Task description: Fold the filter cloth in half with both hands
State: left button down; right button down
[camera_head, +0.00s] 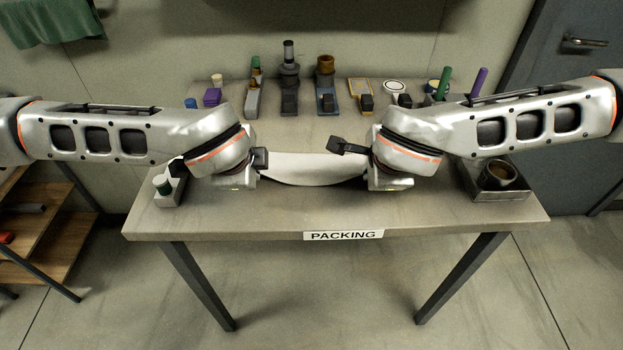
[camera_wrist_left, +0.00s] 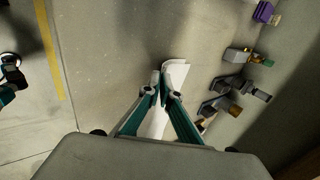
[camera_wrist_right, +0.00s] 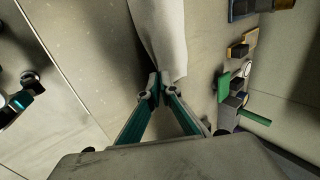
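The white filter cloth (camera_head: 313,168) spans the gap between my two grippers above the packing table, with its lower edge sagging in a curve. My left gripper (camera_wrist_left: 161,88) has its fingertips together on the cloth (camera_wrist_left: 176,74), and some cloth shows between the fingers. My right gripper (camera_wrist_right: 157,86) has its fingertips together at the edge of the cloth (camera_wrist_right: 160,35), which stretches away from them. In the head view my wrists hide the fingertips and the cloth's ends. I cannot tell how far the cloth is from the tabletop or whether it is folded.
The packing table (camera_head: 320,215) has bare room in front of the cloth. Several fittings and blocks line its back, including a dark pump-like piece (camera_head: 289,70).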

pick_arm(q)
jog(key=shift+s+f+t+b, duration=0.4)
jog(key=shift+s+f+t, duration=0.05)
jog(key=shift+s+t, duration=0.1)
pick_arm(e)
jog(key=shift+s+f+t, duration=0.45)
jog(key=shift+s+t, duration=0.05)
jog(key=shift+s, duration=0.05)
pick_arm(q)
jog(key=c, duration=2)
grip_release()
pick_arm(e)
jog(key=c, duration=2)
grip_release()
